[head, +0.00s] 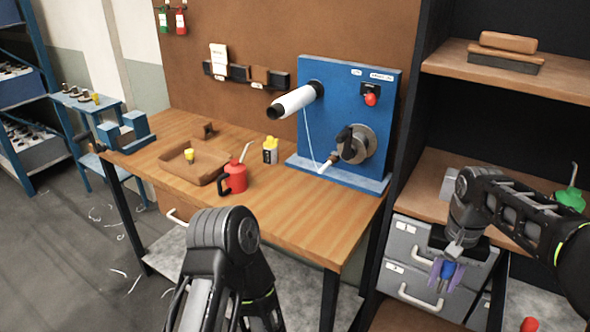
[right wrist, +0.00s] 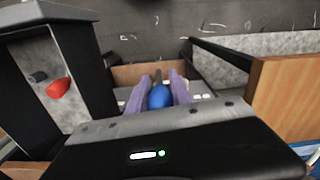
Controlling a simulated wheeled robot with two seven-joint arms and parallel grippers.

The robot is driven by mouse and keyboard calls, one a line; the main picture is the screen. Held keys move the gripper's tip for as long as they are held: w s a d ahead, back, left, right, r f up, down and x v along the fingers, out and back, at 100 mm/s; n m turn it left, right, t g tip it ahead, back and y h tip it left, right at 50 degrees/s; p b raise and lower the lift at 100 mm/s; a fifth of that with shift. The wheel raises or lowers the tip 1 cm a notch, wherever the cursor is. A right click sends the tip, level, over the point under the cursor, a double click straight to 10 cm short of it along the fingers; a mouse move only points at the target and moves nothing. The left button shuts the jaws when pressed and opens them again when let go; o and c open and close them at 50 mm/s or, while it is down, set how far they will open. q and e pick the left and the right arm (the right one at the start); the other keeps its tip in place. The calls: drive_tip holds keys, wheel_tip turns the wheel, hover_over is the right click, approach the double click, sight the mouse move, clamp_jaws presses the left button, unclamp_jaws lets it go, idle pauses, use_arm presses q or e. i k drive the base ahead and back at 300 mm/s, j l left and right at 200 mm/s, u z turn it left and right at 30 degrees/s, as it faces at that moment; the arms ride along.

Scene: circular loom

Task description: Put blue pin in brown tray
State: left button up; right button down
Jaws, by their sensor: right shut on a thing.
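My right gripper (head: 446,272) is shut on the blue pin (head: 448,268), in front of the grey drawers at the right. In the right wrist view the blue pin (right wrist: 159,97) sits between the two purple fingers (right wrist: 160,92). The brown tray (head: 175,165) lies on the left part of the wooden workbench, well away from this gripper. A yellow pin (head: 190,155) stands in the tray. My left arm comes up at the bottom middle of the head view, but its gripper does not show.
A red oil can (head: 235,179) stands close to the tray's right side. A yellow-topped bottle (head: 270,151) and the blue loom board (head: 345,100) are farther right. Grey drawers (head: 412,238) and shelves are at the right. The bench's front right (head: 320,220) is clear.

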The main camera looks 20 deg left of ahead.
sight(206, 170)
drive_tip(key=i+j+u, duration=0.1)
drive_tip(key=u, duration=0.35)
drive_tip(key=i+j+u, duration=0.15)
drive_tip(key=u, duration=0.35)
drive_tip(key=i+j+u, duration=0.15)
drive_tip(key=u, duration=0.3)
drive_tip(key=i+j+u, duration=0.15)
drive_tip(key=u, duration=0.3)
drive_tip(key=i+u, duration=0.2)
drive_tip(key=i, duration=0.4)
drive_tip(key=i+l+u, duration=0.15)
drive_tip(key=i, duration=0.4)
